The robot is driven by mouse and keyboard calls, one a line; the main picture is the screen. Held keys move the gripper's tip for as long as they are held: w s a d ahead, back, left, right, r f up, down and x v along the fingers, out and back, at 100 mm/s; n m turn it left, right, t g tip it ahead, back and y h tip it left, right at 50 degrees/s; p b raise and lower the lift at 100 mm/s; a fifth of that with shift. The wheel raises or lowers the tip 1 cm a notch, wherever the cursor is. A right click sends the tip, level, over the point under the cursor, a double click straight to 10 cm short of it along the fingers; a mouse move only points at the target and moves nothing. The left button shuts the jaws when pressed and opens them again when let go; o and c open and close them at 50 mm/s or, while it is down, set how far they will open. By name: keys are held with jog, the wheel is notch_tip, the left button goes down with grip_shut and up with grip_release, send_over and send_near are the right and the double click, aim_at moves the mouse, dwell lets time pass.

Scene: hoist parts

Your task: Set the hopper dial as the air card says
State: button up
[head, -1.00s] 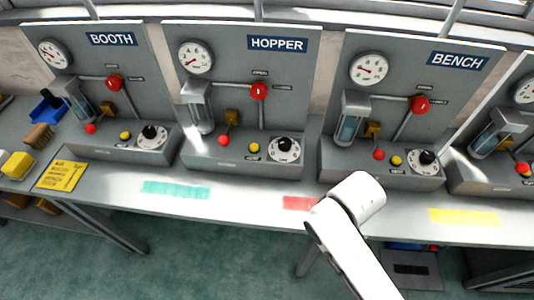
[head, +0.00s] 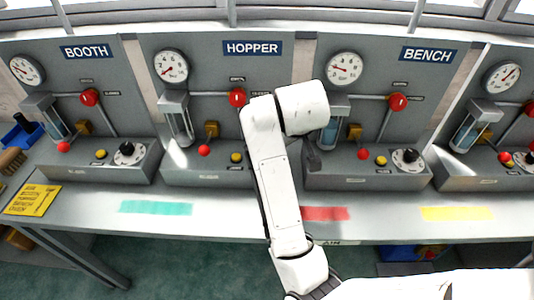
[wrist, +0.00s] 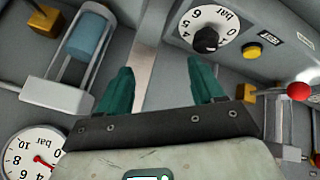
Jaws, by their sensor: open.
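The hopper panel (head: 210,75) is a grey board with a round white gauge (head: 171,66) at its upper left. Its dial is hidden behind my arm in the head view. In the wrist view, which is upside down, the hopper dial (wrist: 207,40) shows as a white scale marked in bar with a black knob. The knob's setting is not clear. My gripper (wrist: 160,68) is open and empty, its green fingers pointing toward the gap between two panels, with the dial beyond the right finger. The yellow air card (head: 32,200) lies on the bench at left; its text is too small to read.
The booth panel (head: 85,80) and bench panel (head: 385,75) flank the hopper. A yellow button (wrist: 253,52) and a red-knobbed lever (wrist: 298,91) sit near the dial. The bench panel's glass cylinder (wrist: 85,38) is close to the left finger. The front worktop strip is mostly clear.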

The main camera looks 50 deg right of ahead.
jog(key=w+a+r+m+y+b, duration=0.2)
jog(key=w+a+m+y+b, duration=0.15)
jog(key=b, duration=0.25)
jog(key=shift+n+g, duration=0.3)
jog(key=shift+n, duration=0.15)
jog(key=x, duration=1)
jog(key=shift+s+a+f, duration=0.1)
jog(key=shift+s+f, duration=0.05)
jog(key=shift+c, duration=0.4)
jog(key=c, duration=1)
